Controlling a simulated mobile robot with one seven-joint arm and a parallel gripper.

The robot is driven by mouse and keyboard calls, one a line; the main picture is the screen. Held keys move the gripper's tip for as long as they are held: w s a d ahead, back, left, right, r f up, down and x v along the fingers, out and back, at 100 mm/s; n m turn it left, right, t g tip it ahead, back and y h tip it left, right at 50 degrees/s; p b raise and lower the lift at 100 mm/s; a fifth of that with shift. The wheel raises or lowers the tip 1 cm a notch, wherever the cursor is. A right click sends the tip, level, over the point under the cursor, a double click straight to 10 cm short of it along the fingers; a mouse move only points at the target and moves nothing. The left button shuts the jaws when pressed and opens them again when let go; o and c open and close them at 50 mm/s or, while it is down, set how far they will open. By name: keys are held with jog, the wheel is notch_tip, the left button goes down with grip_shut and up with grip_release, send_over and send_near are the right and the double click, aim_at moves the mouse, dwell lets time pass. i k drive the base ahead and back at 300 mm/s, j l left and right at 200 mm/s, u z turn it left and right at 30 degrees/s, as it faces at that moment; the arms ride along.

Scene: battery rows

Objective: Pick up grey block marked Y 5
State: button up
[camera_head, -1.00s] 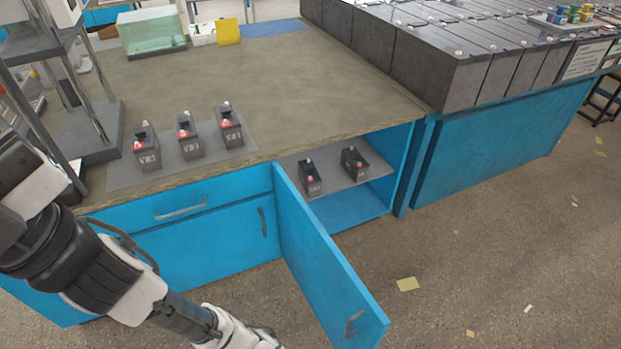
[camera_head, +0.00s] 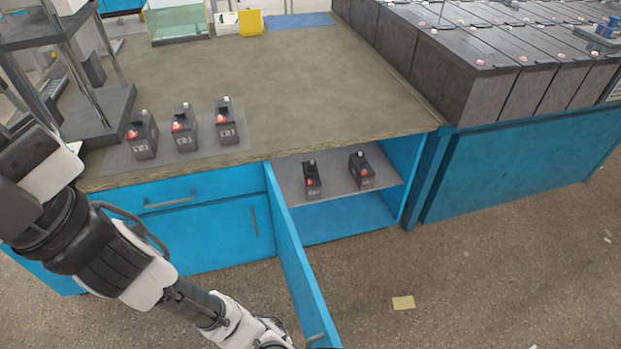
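Three dark grey battery-like blocks with red and white caps stand upright in a row on the bench: the left one (camera_head: 143,137), the middle one (camera_head: 184,130) and the right one (camera_head: 225,124). Two similar blocks stand on the shelf inside the open cabinet: one on the left (camera_head: 312,181) and one on the right (camera_head: 361,171). Their pale markings are too small to read, so I cannot tell which is Y 5. My arm runs along the lower left to the bottom edge, well below and in front of the blocks. My gripper's fingers are outside the picture.
The blue cabinet door (camera_head: 298,265) stands open towards me, right of my arm. The shelf (camera_head: 337,186) has bare space around its blocks. A metal stand (camera_head: 97,125) is left of the bench row. Large batteries (camera_head: 480,85) fill the right bench.

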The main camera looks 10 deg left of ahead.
aim_at(312, 184)
jog(key=i+l+u, duration=0.15)
jog(key=l+u, duration=0.2)
jog(key=l, duration=0.25)
jog(key=i+l+u, duration=0.1)
jog(key=l+u, duration=0.25)
jog(key=l, duration=0.25)
jog(key=l+u, duration=0.35)
jog(key=l, duration=0.3)
jog(key=i+l+u, duration=0.1)
jog(key=l+u, duration=0.2)
jog(key=l, duration=0.15)
jog(key=l+u, duration=0.25)
jog(key=l, duration=0.2)
jog(key=i+l+u, duration=0.2)
jog(key=l, duration=0.35)
jog(key=i+l+u, duration=0.1)
jog(key=i+l, duration=0.2)
jog(key=i, duration=0.35)
